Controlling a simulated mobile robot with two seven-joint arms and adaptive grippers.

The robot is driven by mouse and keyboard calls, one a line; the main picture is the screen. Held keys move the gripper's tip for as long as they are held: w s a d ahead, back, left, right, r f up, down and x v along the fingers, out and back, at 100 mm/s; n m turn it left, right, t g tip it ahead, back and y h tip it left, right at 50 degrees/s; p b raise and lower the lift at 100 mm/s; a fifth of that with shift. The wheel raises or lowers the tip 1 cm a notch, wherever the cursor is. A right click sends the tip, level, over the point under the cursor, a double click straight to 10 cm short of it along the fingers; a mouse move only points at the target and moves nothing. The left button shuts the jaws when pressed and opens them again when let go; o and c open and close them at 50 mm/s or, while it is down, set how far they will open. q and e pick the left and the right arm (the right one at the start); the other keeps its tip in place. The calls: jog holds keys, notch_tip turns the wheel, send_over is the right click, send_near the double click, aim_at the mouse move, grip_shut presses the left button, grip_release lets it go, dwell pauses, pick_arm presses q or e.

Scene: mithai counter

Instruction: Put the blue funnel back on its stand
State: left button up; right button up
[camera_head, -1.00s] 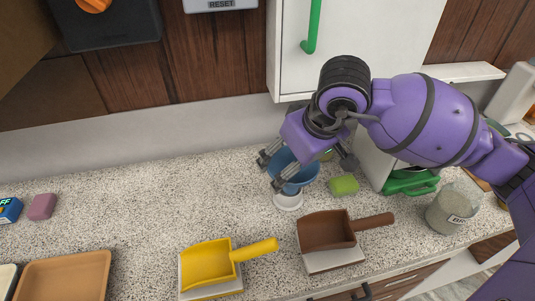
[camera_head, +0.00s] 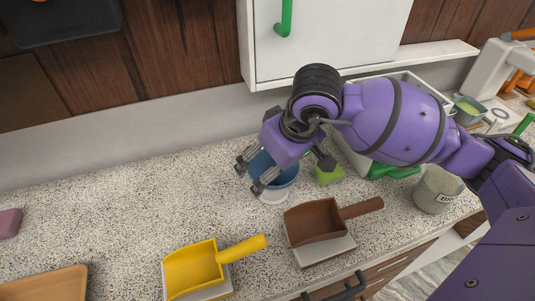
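The blue funnel (camera_head: 281,178) is upright at the middle of the counter, partly hidden by my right gripper. Two fingertips are at the funnel's left and front-left side. Another is to the right, with a visible gap to the funnel. My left gripper is not in view.
A green sponge (camera_head: 329,175) lies close right of the funnel. A brown scoop (camera_head: 313,222) and a yellow scoop (camera_head: 192,268) rest on holders in front.

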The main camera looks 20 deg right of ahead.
jog(key=shift+r, duration=0.5)
jog(key=v, duration=1.1)
jog(key=shift+s+r, duration=0.15)
jog(key=shift+d, duration=0.15)
